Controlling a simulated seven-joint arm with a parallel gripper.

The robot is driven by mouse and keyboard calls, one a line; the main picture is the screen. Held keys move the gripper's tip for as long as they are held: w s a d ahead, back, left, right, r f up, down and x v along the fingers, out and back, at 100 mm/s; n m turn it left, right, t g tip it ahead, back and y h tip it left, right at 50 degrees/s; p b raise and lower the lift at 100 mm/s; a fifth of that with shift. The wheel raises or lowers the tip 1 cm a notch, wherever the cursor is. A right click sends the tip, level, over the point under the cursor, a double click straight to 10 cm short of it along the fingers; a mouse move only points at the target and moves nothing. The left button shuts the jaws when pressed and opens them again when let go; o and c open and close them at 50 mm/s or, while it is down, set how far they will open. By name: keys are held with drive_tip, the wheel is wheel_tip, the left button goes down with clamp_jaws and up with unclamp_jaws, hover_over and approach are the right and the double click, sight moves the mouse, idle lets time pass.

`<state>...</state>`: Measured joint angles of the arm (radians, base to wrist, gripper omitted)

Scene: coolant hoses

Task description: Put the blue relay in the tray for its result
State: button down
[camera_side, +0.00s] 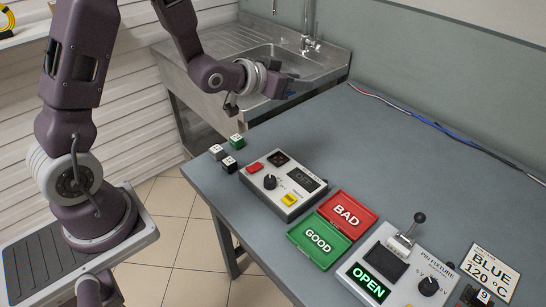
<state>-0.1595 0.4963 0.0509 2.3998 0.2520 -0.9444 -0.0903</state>
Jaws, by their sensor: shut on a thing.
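My gripper (282,87) is up near the sink, above the far left of the table. It is shut on a small dark bluish thing, apparently the blue relay; the fingers hide most of it. No blue relay shows on the table. The red BAD tray (361,207) and the green GOOD tray (308,249) lie side by side on the table, both empty. My gripper is behind and to the left of them, well apart. A tester (267,197) with a knob, buttons and a display reading OFF stands left of the trays.
White (217,152), green (237,140) and black (229,164) relays sit at the table's left corner. A pin fixture (381,254) with a raised lever and an OPEN display stands right of the trays. A card (490,269) reads BLUE 120 °C. Cables (430,125) run along the back edge.

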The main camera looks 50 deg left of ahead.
wheel_tip(320, 180, up, 4)
drive_tip(key=f, duration=0.1)
hover_over(287, 155)
wheel_tip(287, 155, down, 14)
drive_tip(key=shift+f, duration=0.1)
wheel_tip(287, 155, down, 10)
drive_tip(key=shift+r, duration=0.2)
drive_tip(key=shift+f, duration=0.15)
drive_tip(key=c, duration=1.1)
unclamp_jaws()
drive_tip(key=shift+o, duration=0.2)
